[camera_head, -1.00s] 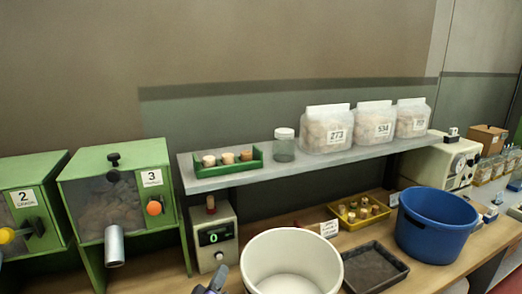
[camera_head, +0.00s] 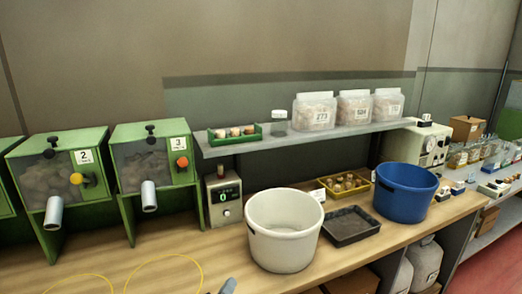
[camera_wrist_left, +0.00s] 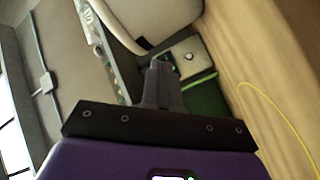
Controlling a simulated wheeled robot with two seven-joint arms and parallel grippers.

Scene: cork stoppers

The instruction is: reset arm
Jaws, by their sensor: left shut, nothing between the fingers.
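My left gripper (camera_head: 228,286) shows only as a small grey tip at the bottom edge of the head view, in front of the white bucket (camera_head: 284,232). In the left wrist view my left gripper (camera_wrist_left: 160,66) has its fingers together with nothing between them. The wrist view is tilted, with the white bucket (camera_wrist_left: 158,14) beyond the fingertips and the wooden bench (camera_wrist_left: 262,60) on the right. My right gripper is not in view.
Green dispensers (camera_head: 152,165) stand left on the bench (camera_head: 165,262), with a counter box (camera_head: 223,200) beside them. A dark tray (camera_head: 350,226), a yellow tray (camera_head: 334,194) and a blue bucket (camera_head: 404,191) stand right. A yellow cord (camera_head: 160,257) lies in front. The shelf (camera_head: 305,139) holds jars.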

